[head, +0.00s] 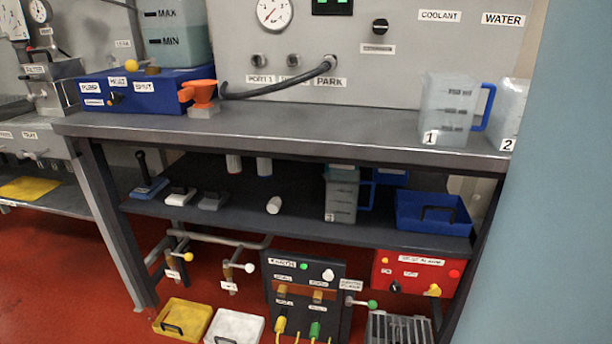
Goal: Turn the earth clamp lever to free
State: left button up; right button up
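A black panel (308,268) stands low beneath the bench's lower shelf, with small labels, a green light, a white button and cable plugs on its face. A short metal lever with a green ball knob (372,304) sticks out to the right from the panel's right edge. A small white label (351,285) sits just above it, too small to read surely. This may be the earth clamp lever; I cannot tell its setting. Neither of my grippers shows in the head view.
The grey bench top (270,125) and lower shelf (300,222) overhang the panel. A red box (418,273) and a grey slotted crate (398,328) stand right of the lever. Yellow (183,303) and white trays (234,322) lie left on the red floor.

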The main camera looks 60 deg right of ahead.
aim_at(372, 305)
jog(key=z, duration=2.25)
jog(key=l+u, duration=0.1)
jog(key=i+l, duration=0.05)
jog(key=l, duration=0.05)
